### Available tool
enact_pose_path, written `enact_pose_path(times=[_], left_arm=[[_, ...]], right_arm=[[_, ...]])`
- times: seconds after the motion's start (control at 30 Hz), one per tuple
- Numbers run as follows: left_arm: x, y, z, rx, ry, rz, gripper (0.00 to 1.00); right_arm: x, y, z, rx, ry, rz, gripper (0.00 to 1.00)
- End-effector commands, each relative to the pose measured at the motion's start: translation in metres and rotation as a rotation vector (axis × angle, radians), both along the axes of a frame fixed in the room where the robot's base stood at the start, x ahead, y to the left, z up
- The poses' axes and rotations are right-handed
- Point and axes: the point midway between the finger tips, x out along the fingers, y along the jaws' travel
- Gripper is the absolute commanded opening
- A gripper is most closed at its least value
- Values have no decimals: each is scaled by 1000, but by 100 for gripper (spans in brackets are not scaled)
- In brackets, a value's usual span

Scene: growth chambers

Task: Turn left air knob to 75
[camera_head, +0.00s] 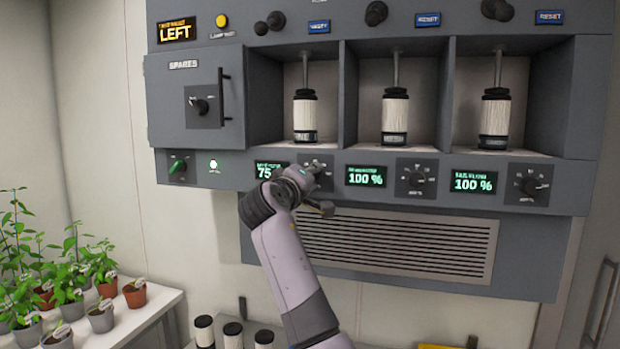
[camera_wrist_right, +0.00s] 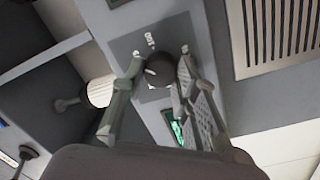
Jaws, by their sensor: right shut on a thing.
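The left air knob (camera_wrist_right: 160,68) is dark and round in the right wrist view, on a grey plate with a printed scale. My right gripper (camera_wrist_right: 160,72) is shut on it, one finger on each side. In the head view my right gripper (camera_head: 312,172) is at the leftmost of three dials and mostly covers that knob. The left green display (camera_head: 267,170) reads 75, its right end partly hidden by my wrist. The middle display (camera_head: 366,177) and the right display (camera_head: 473,182) both read 100 %. My left gripper is not in view.
The middle knob (camera_head: 416,180) and right knob (camera_head: 529,185) sit along the same panel strip. White filter cartridges (camera_head: 395,115) hang in the bays above. A vent grille (camera_head: 395,245) is below. Potted seedlings (camera_head: 70,275) stand on a white table at the left.

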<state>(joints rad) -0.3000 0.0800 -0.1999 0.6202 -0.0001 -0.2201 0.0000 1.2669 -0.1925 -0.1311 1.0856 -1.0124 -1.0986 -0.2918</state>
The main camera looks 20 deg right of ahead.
Motion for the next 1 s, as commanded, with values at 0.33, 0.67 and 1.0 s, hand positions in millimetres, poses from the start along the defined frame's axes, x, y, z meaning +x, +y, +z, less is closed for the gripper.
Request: enact_pose_path(times=[0.33,0.67,1.0], left_arm=[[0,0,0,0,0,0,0],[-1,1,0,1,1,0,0],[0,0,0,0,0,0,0]], right_arm=[[0,0,-3,2,6,-1,47],[0,1,-1,0,2,0,48],[-35,28,-3,1,1,3,48]])
